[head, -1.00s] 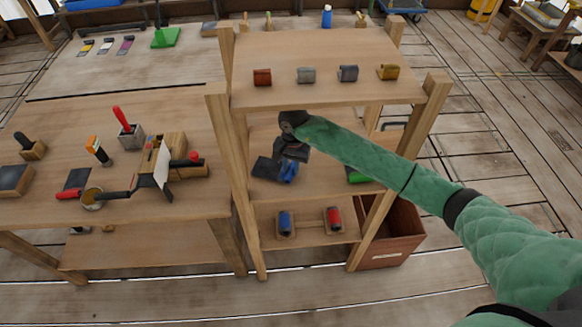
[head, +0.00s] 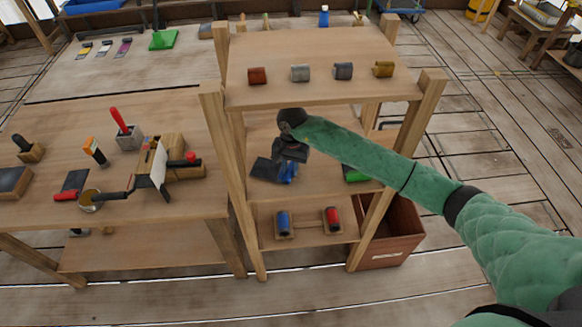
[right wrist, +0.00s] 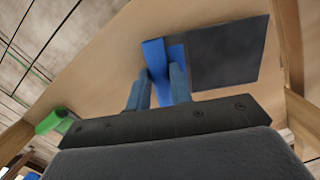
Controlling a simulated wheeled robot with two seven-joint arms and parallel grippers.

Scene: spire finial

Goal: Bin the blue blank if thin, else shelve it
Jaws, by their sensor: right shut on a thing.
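My right gripper (head: 288,172) reaches in over the middle shelf board of the wooden rack, under the top board. It is shut on the blue blank, whose bright blue faces (right wrist: 155,56) show between and beyond the fingers in the right wrist view. The fingers hide part of the blank, and its thickness is hard to judge. A dark square plate (right wrist: 230,52) lies on the board beside it; it also shows in the head view (head: 264,169). A brown open bin (head: 383,253) stands on the floor, right of the rack. My left gripper is not in view.
Several small coloured cylinders, such as a yellow one (head: 383,69), sit on the top board (head: 320,93). Blue (head: 283,223) and red (head: 332,219) rollers rest on the low shelf. A green item (head: 355,174) lies on the middle board. Rack posts (head: 222,165) flank my arm.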

